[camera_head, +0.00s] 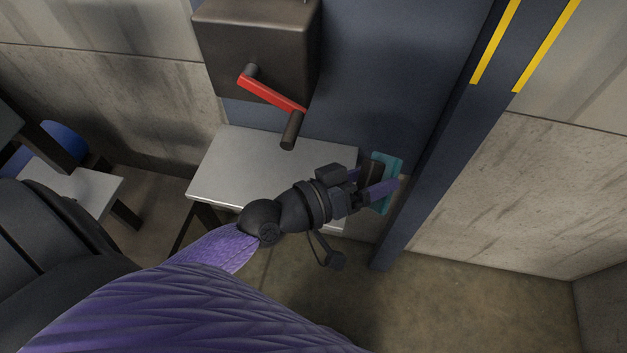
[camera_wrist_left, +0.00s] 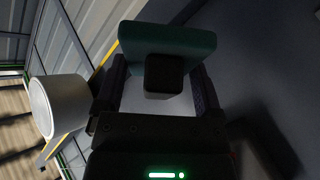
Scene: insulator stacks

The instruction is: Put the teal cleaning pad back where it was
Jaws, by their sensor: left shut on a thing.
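The teal cleaning pad (camera_head: 387,205) is at the right end of my left gripper in the head view, in front of the blue-grey panel. A dark block-like grip sits on its near side. In the left wrist view the pad (camera_wrist_left: 168,40) spans the space beyond the fingers, with the dark block (camera_wrist_left: 164,75) between them. My left gripper (camera_head: 372,181) is shut on the pad by this block. The pad is past the right edge of the small table (camera_head: 240,165); whether it touches the panel I cannot tell. My right gripper is not in view.
A dark box (camera_head: 255,45) with a red crank handle (camera_head: 270,93) is above the table. A blue-grey post (camera_head: 440,140) with yellow stripes stands right of the pad. A pale cylinder (camera_wrist_left: 57,105) shows in the left wrist view. The tabletop's visible part is bare.

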